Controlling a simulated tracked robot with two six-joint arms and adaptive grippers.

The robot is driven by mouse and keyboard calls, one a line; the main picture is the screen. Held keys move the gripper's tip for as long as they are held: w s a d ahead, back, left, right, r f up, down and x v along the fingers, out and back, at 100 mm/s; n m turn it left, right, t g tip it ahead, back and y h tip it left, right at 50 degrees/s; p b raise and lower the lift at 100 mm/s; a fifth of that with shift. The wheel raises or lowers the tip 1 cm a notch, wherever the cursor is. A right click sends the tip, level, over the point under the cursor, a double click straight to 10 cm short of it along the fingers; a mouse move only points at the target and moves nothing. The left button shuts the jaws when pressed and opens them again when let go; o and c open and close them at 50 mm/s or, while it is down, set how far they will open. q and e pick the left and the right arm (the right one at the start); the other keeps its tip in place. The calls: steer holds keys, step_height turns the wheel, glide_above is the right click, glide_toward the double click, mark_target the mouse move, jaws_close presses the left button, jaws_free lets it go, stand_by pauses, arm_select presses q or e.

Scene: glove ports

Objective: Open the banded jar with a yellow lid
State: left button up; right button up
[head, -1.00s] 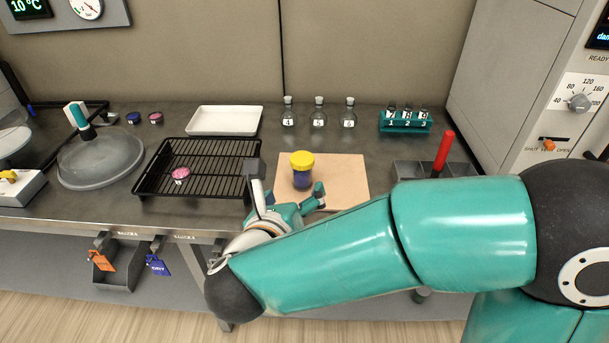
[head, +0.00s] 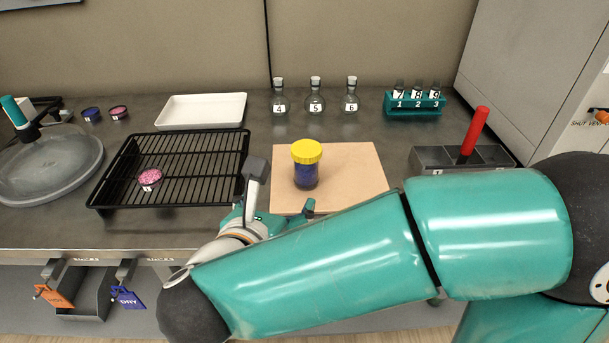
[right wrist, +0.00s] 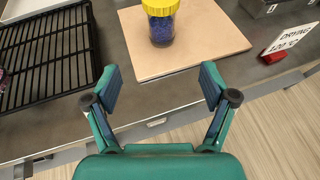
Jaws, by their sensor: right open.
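The jar (head: 306,175) has a yellow lid (head: 307,151) and dark blue contents. It stands upright on a square tan board (head: 350,180), with the lid on it. In the right wrist view the jar (right wrist: 161,27) is at the top centre, beyond the fingertips and apart from them. My right gripper (right wrist: 160,88) is open and empty, with its fingers spread wide at the board's near edge. In the head view my right gripper (head: 282,210) is low and in front of the jar, partly hidden by my own arm. My left gripper is not in view.
A black wire rack (head: 190,165) with a pink dish (head: 150,177) stands left of the board. Stoppered flasks (head: 315,100), a white tray (head: 203,110) and a teal vial rack (head: 415,103) stand behind. A grey divided bin (head: 440,158) with a red handle (head: 475,132) is at right.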

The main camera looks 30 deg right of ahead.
mark_target(303, 172)
steer(key=x, duration=1)
steer(key=shift+d+f+b, duration=0.1)
steer(key=shift+d+b, duration=0.2)
steer(key=shift+d, duration=0.05)
steer(key=shift+x, duration=3.15)
steer(key=c, duration=1.4)
steer(key=shift+r, duration=0.25)
step_height(303, 172, up, 20)
steer(key=p, duration=0.4)
steer(key=o, duration=0.5)
jaws_close()
steer(key=shift+f, duration=0.1)
